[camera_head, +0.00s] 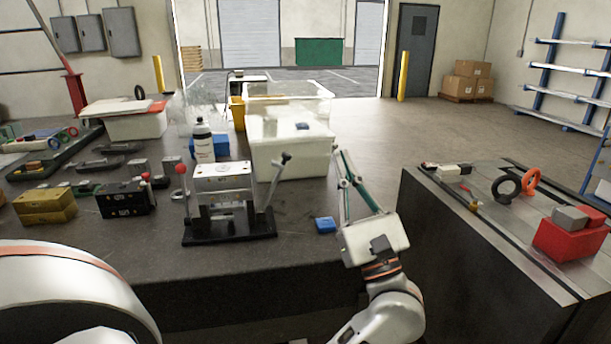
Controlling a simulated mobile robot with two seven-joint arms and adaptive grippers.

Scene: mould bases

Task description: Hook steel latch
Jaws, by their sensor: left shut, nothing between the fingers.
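A steel clamp fixture (223,182) with a silver block stands on a black base plate (230,237) on the dark bench. A steel lever with a dark knob (286,157) leans up and outward on its right side. A red-knobbed lever (181,170) stands on its left side. I cannot tell which part is the latch or whether it is hooked.
A blue block (325,225) lies between fixture and gripper. White bins (290,150) and a bottle (204,142) stand behind the fixture. Black (124,199) and brass (45,206) mould blocks stand left. A separate bench (500,240) at right holds a red bin (570,240).

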